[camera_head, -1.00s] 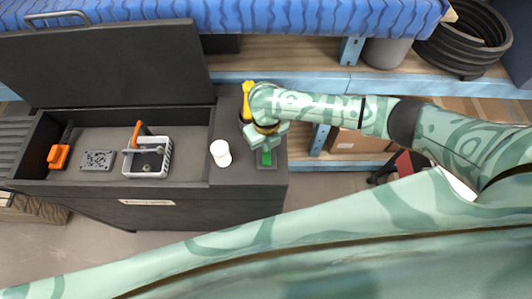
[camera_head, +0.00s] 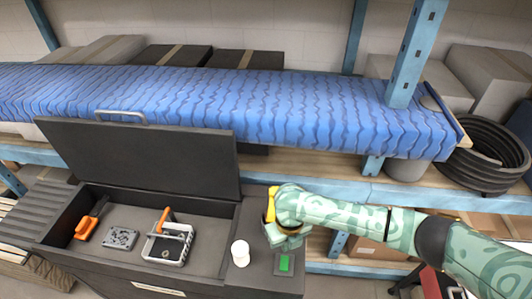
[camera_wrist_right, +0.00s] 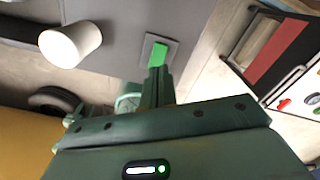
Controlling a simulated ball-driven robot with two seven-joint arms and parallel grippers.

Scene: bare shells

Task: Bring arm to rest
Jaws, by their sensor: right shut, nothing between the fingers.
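My right arm comes in from the right in the head view. Its gripper (camera_head: 290,243) hangs over the right end of the dark chest's top, shut with nothing in it. A green block (camera_head: 284,263) sits on a small grey plate just below the gripper in the picture. In the right wrist view the shut fingers (camera_wrist_right: 158,82) point toward the green block (camera_wrist_right: 159,54); I cannot tell how large the gap is. A white cylinder (camera_head: 240,253) stands left of the gripper and also shows in the wrist view (camera_wrist_right: 70,45). My left gripper is out of view.
The dark chest has its lid (camera_head: 140,157) raised. Inside are an orange-handled tool (camera_head: 86,226), a grey perforated plate (camera_head: 120,238) and a white basket (camera_head: 168,247). A blue-covered shelf (camera_head: 250,110) runs behind.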

